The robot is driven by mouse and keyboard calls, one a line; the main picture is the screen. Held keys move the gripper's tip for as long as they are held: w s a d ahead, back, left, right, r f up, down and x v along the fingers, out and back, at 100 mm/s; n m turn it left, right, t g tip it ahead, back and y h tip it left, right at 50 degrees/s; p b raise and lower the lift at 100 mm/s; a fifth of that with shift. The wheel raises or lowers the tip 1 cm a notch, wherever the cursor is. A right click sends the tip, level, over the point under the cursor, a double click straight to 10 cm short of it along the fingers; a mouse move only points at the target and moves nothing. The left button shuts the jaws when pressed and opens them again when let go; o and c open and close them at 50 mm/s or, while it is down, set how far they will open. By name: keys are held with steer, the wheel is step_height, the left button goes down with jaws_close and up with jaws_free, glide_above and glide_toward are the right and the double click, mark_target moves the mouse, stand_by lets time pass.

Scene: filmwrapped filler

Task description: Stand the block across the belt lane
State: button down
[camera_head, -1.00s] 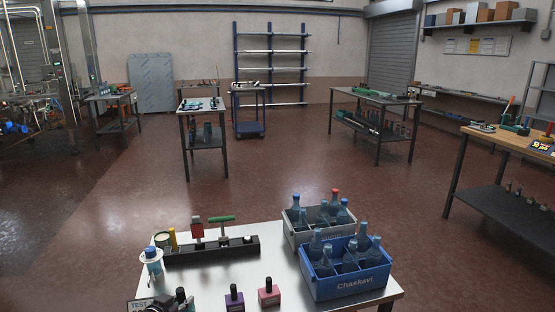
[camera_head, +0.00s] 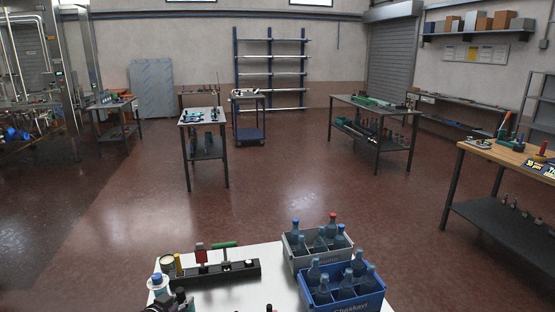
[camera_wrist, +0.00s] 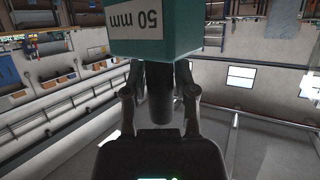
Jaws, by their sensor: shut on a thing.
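A teal block (camera_wrist: 168,38) with a white label reading "50 mm" fills the top middle of the wrist view. My gripper (camera_wrist: 160,75) is shut on it, with the dark fingers reaching up to its underside as pictured. The block's far side is out of the picture. I cannot make out a belt lane for certain; steel machinery (camera_head: 40,100) with pipes stands at the far left of the head view.
A near white table (camera_head: 225,290) carries a grey crate (camera_head: 290,250) and a blue crate (camera_head: 345,299) of bottles, plus a black tool rack (camera_head: 215,273). A wooden-topped bench (camera_head: 500,155) stands right. Several workbenches stand farther back. The red-brown floor (camera_head: 280,200) between is clear.

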mark_target(180, 293)
steer(key=shift+r+p, duration=1.05)
steer(key=shift+r, duration=0.45)
steer(key=shift+s, duration=0.1)
